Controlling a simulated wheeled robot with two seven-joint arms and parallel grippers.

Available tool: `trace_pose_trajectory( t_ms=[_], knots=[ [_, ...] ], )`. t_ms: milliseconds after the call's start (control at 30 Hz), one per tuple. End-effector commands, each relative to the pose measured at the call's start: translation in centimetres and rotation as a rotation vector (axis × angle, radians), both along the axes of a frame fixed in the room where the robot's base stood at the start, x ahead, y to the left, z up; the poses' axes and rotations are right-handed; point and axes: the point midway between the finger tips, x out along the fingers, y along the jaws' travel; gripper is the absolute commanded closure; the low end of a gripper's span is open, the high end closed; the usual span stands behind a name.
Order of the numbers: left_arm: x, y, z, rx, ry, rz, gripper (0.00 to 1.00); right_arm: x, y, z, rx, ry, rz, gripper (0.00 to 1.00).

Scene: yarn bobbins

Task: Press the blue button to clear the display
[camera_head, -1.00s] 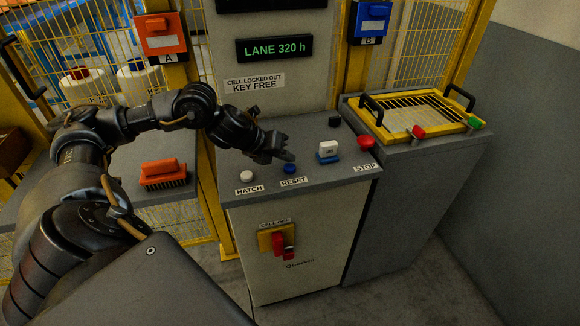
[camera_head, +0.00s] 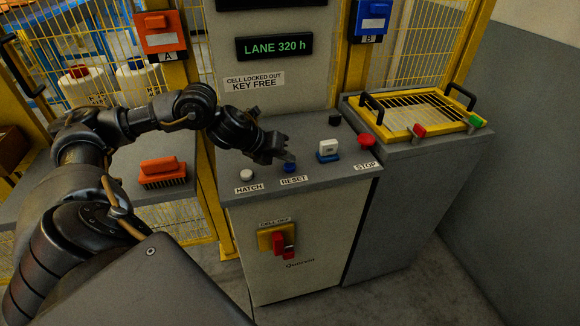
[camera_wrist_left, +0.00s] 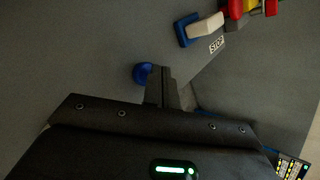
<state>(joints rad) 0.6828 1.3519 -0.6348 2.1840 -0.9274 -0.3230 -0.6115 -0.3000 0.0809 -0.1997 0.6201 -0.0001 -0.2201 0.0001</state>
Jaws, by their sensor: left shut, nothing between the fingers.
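The blue button (camera_head: 290,168) sits on the grey console top (camera_head: 225,160), behind the RESET label (camera_head: 294,181). My left gripper (camera_head: 290,158) is shut and empty, with its fingertips right at the blue button in the head view. In the left wrist view the blue button (camera_wrist_left: 143,73) shows just beside the tips of the shut fingers (camera_wrist_left: 160,75). I cannot tell whether they touch it. The display (camera_head: 274,47) above the console reads "LANE 320 h" in green. My right gripper is not in view.
On the console are a white button (camera_head: 246,174) marked HATCH, a white-and-blue block (camera_head: 328,149), a red STOP button (camera_head: 366,140) and a black knob (camera_head: 335,119). An orange brush (camera_head: 162,172) lies on the left table. A yellow-framed tray (camera_head: 420,111) stands at right.

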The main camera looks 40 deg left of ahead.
Motion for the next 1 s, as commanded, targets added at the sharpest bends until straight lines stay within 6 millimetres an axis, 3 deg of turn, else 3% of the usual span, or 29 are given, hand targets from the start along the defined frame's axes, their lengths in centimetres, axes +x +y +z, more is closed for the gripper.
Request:
trace_pose_trajectory(
  t_ms=[1000],
  knots=[
    [0.01, -0.01, -0.82, 0.000, 0.000, 0.000, 1.00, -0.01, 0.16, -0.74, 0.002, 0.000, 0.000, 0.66]
  ],
)
